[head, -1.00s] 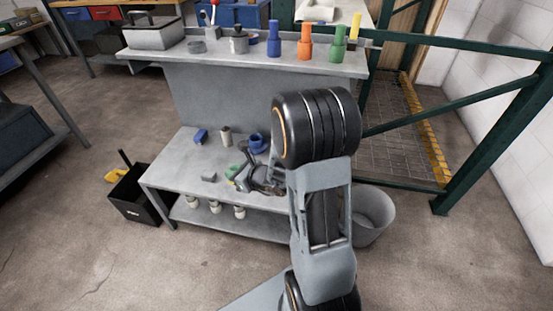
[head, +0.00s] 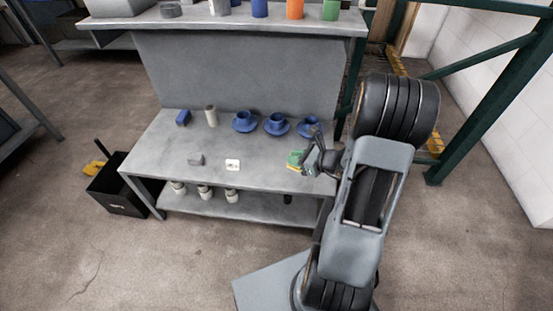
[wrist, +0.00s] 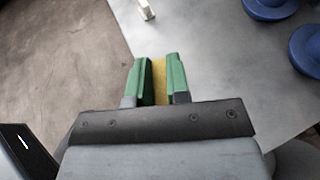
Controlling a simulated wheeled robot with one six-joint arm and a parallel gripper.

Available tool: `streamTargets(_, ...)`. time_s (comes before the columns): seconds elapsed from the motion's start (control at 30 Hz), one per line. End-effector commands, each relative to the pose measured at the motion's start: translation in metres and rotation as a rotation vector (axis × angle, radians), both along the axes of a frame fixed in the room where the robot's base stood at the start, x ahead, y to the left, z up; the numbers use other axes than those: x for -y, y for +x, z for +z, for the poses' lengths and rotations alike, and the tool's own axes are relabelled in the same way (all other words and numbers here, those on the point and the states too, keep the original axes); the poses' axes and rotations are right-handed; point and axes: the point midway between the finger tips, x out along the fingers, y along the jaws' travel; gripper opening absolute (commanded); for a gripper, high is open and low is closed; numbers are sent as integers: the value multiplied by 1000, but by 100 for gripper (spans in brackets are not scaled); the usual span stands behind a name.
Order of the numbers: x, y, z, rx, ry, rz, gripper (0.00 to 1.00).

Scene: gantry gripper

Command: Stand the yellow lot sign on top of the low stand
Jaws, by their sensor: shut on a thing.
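My gripper (head: 298,160) is shut on the yellow lot sign, over the right front part of the grey bench. In the wrist view, a thin yellow strip of the sign (wrist: 159,80) shows between the two green fingertips. The fingers hide much of it, and its face is not readable. In the head view, only a little yellow shows at the green tips. A small white piece with dark marks (head: 232,165) and a small grey block (head: 196,159) lie to the left on the bench. I cannot tell which, if either, is the low stand.
Blue cups on saucers (head: 276,124) stand behind my gripper. A grey cylinder (head: 211,116) and a blue block (head: 183,117) stand at the back left. The bench top (head: 225,145) is clear in the middle. A black bin (head: 118,190) stands on the floor at left.

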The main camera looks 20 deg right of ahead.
Motion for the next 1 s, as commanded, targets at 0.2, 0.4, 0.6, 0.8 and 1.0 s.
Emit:
streamTargets(0.2, 5, 48, -37, -2, 1, 2, 0)
streamTargets(0.4, 8, 70, -59, -1, 1, 1, 0)
streamTargets(0.6, 10, 78, -66, 0, 0, 0, 0)
streamTargets(0.8, 11, 85, -78, -1, 1, 0, 0)
streamTargets(1.0, 11, 86, -106, 0, 0, -1, 0)
